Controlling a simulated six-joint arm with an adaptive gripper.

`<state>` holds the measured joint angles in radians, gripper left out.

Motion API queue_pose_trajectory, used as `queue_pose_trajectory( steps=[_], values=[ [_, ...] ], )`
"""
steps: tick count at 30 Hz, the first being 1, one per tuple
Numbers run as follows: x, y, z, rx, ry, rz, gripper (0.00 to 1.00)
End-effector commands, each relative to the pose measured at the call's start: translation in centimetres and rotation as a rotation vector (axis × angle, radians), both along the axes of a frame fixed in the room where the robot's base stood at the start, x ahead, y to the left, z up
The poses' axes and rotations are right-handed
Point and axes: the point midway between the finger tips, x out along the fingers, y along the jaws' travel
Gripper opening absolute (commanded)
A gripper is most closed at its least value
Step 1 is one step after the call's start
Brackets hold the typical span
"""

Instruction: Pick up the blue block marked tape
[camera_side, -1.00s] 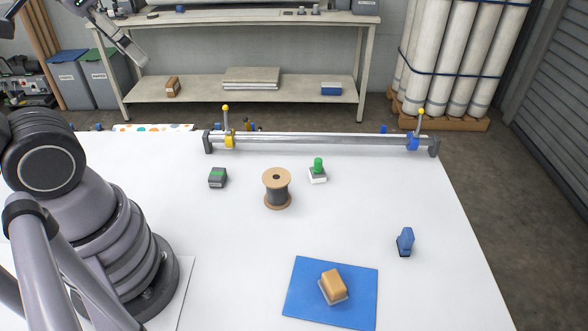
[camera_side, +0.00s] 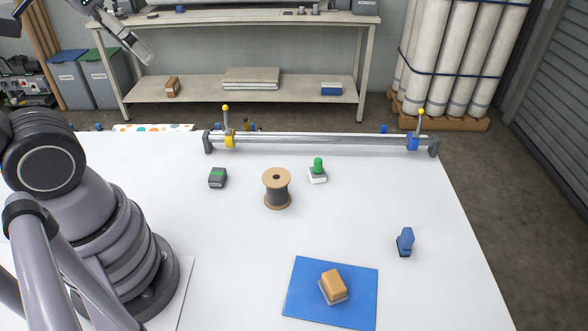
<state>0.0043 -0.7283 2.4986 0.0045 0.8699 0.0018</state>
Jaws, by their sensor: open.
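A small upright blue block (camera_side: 405,240) with a dark base stands on the right part of the white table. No marking on it can be read at this size. My gripper (camera_side: 146,59) is at the upper left, raised well away from the blue block, in front of the back bench in the picture. It is open, and nothing shows between its fingers.
A blue mat (camera_side: 302,306) bears a tan block (camera_side: 333,285) at the front. A spool (camera_side: 277,189), a green-knobbed stamp-like piece (camera_side: 318,172) and a dark green-striped block (camera_side: 217,178) stand mid-table. A metal roller (camera_side: 320,139) spans the back edge. The table's right front is clear.

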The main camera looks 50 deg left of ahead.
Motion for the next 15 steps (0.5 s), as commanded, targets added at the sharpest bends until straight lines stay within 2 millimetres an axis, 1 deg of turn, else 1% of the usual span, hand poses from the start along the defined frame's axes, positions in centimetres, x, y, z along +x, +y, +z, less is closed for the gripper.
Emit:
queue_pose_trajectory(
  steps=[2,4,5,6,8,9,11,12,14,15],
  values=[
    [2.0,-0.1,-0.3,0.014,-0.010,-0.021,0.67],
    [4.8,-0.4,-0.7,0.030,-0.038,-0.052,0.67],
    [6.3,-0.6,-1.0,0.039,-0.052,-0.070,0.67],
    [8.3,-0.9,-1.6,0.052,-0.074,-0.097,0.67],
    [11.5,-1.7,-2.6,0.067,-0.113,-0.146,0.67],
    [13.6,-2.4,-3.5,0.077,-0.140,-0.180,0.67],
    [16.4,-3.5,-4.9,0.085,-0.181,-0.232,0.67],
    [18.1,-4.4,-6.0,0.087,-0.208,-0.267,0.67],
    [20.5,-5.9,-7.9,0.087,-0.249,-0.322,0.67],
    [21.8,-7.0,-9.2,0.083,-0.277,-0.360,0.67]
  ],
)
